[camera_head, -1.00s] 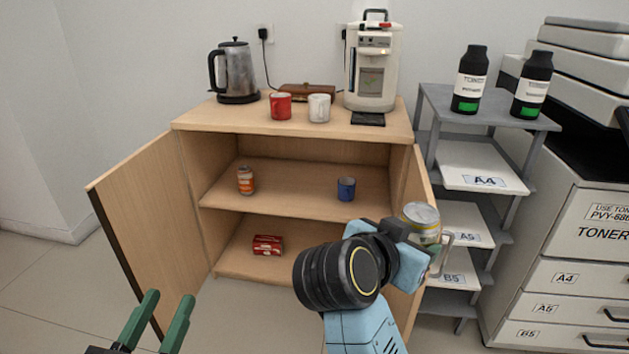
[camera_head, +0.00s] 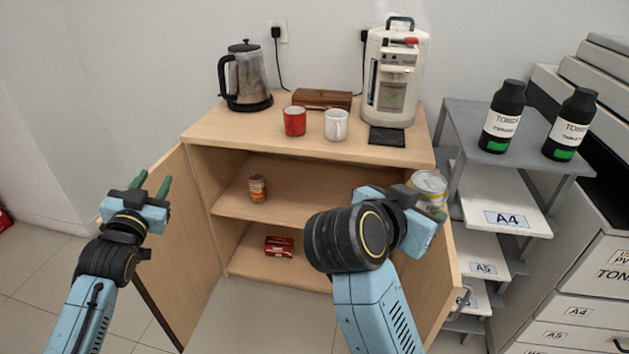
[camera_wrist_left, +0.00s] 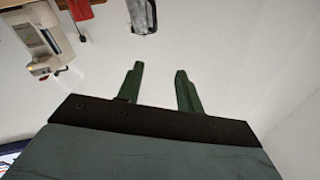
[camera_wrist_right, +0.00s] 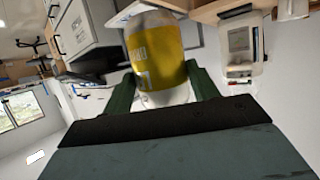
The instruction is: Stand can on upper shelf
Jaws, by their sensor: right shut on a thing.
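A yellow-and-silver can (camera_head: 430,186) is held by my right gripper (camera_wrist_right: 160,82) in front of the cabinet's right side, its lid upward. The can fills the space between the green fingers in the right wrist view (camera_wrist_right: 157,48). My right arm hides part of it in the head view. The upper shelf (camera_head: 305,197) inside the open cabinet is left of and beyond the can. A small orange can (camera_head: 258,188) stands at its left. My left gripper (camera_head: 151,184) is open and empty by the left door; its spread fingers show in the left wrist view (camera_wrist_left: 160,82).
The open left door (camera_head: 180,240) and right door (camera_head: 440,275) flank the cabinet. A red mug (camera_head: 294,121), white mug (camera_head: 336,125), kettle (camera_head: 245,78) and coffee machine (camera_head: 394,80) stand on top. A grey rack (camera_head: 470,125) stands right.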

